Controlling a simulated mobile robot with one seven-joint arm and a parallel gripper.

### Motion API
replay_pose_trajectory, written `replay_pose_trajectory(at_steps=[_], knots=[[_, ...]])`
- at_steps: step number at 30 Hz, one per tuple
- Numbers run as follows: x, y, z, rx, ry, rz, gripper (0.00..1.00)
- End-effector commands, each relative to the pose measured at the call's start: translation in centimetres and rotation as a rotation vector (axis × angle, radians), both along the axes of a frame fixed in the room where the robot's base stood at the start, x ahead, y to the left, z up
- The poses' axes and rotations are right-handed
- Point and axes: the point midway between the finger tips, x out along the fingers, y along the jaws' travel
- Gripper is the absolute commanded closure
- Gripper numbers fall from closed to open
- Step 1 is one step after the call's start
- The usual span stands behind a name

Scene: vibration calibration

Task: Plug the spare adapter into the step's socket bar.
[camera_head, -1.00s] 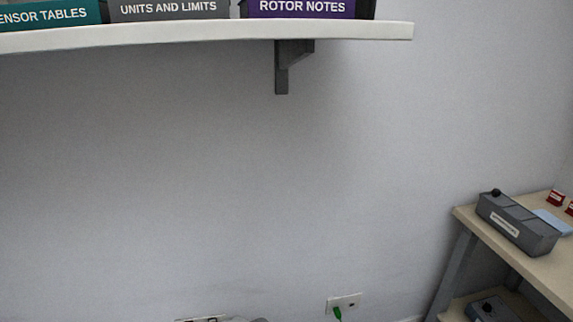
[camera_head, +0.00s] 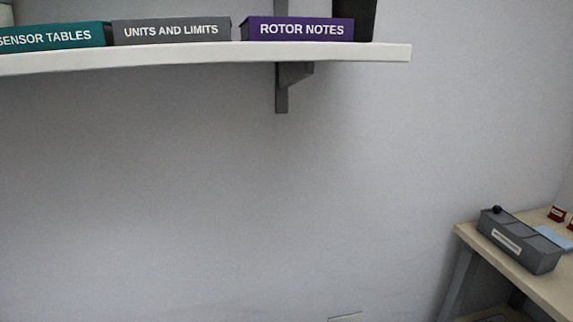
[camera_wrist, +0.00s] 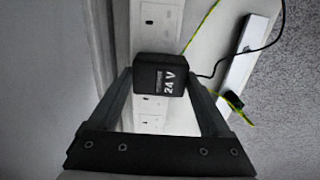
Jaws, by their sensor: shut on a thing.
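My gripper (camera_wrist: 160,88) is shut on a black adapter (camera_wrist: 150,82) marked "24 V", held between its fingertips in the wrist view. A black cord runs from the adapter's right side toward the upper right. Behind the adapter is a white strip with sockets (camera_wrist: 160,14), partly hidden by the adapter. I cannot tell whether the adapter touches it. A separate white bar (camera_wrist: 240,62) lies at the right with a dark plug (camera_wrist: 234,100) at its near end. I cannot tell which is the step's socket bar. My gripper is not in the head view.
A green-yellow cable (camera_wrist: 204,20) runs past the sockets. In the head view, a shelf (camera_head: 200,61) holds labelled boxes, including a purple one (camera_head: 303,29). A table (camera_head: 530,285) at the right carries a grey case (camera_head: 518,242). A wall plate (camera_head: 346,317) just shows at the bottom edge.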

Motion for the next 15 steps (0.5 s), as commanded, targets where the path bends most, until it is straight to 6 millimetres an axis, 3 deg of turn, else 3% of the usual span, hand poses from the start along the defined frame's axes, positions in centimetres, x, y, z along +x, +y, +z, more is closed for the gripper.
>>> replay_pose_trajectory(at_steps=[14, 15], knots=[[0.02, -0.03, -0.19, 0.0, -0.001, 0.0, 0.72], [0.02, -0.03, -0.19, 0.0, -0.001, 0.0, 0.11]])
